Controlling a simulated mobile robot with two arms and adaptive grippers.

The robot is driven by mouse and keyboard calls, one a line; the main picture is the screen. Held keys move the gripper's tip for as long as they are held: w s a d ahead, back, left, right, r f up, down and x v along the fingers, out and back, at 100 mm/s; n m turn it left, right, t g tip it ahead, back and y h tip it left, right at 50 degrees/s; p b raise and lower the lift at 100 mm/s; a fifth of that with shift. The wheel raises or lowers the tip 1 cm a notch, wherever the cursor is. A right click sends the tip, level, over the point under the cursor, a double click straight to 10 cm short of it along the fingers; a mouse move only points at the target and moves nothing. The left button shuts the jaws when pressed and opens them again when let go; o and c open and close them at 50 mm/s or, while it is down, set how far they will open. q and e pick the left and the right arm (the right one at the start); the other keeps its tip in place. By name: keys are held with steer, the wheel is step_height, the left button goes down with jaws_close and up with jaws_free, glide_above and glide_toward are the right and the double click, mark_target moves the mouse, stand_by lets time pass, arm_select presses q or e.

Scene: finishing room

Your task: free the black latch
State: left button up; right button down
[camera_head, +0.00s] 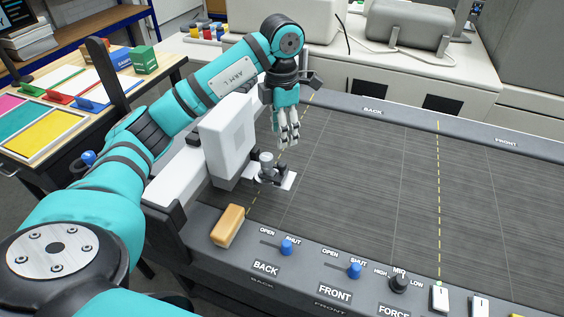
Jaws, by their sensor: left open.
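My left gripper (288,143) hangs fingers down over the grey slatted bed, beside the white machine head. It is open, with nothing seen between its fingers. A small black part (281,173) sits low beside the white head (227,140), next to a grey round knob (267,160) and over a white plate (289,182). It may be the black latch, but it is too small to tell its state. It lies below and slightly left of my fingertips in the picture, with a gap between. My right gripper is out of view.
The front panel carries a tan block (228,226), a blue BACK lever (287,247), a blue FRONT lever (354,270) and a black FORCE knob (398,282). The grey bed (400,190) is clear to the right. A table with coloured sheets (47,134) stands at left.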

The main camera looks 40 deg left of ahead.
mark_target(282, 163)
arm_select(q)
step_height(282, 163, down, 10)
steer(key=shift+f+p, duration=0.2)
steer(key=shift+p, duration=0.95)
jaws_close()
